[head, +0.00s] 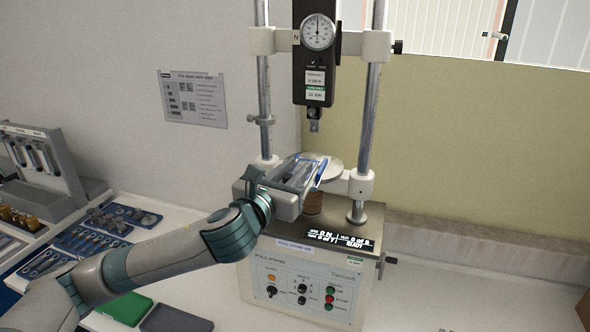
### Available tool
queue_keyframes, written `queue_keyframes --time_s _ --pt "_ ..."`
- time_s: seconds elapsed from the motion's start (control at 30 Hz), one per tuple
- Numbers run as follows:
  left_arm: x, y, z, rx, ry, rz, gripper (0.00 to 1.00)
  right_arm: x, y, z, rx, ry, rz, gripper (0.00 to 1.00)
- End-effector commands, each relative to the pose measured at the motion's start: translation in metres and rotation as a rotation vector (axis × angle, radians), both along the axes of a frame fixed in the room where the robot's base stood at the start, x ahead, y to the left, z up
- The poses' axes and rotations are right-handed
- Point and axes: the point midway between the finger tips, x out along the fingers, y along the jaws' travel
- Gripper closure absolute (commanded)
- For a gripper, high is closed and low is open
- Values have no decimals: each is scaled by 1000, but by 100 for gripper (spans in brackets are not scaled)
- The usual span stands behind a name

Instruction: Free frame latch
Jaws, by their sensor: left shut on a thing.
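The pull stand (315,275) stands on the white bench, with two steel columns and a round plate (333,171) low between them. My left gripper (312,170) reaches in from the left and lies over the left part of this plate. It is shut on a small blue-edged piece (322,168), mostly hidden by the fingers. I cannot tell whether the piece touches the plate. A dark force gauge (318,60) with a round dial hangs above, its hook (314,122) empty and apart from the gripper. No part is clearly recognisable as the frame latch. My right gripper is out of view.
A black knob (397,47) sticks out right of the upper crosshead. A small clamp (261,120) sits on the left column. Tool trays (92,232) and a grey rack (40,165) stand at the left. The bench right of the stand is clear.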

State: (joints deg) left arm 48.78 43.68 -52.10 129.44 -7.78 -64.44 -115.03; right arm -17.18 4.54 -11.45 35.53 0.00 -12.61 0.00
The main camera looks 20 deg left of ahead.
Motion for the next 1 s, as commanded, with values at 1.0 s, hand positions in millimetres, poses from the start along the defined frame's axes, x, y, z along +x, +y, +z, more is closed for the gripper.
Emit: queue_keyframes --time_s 1.0 --pt "0 0 -1 0 2 -2 63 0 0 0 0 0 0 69"
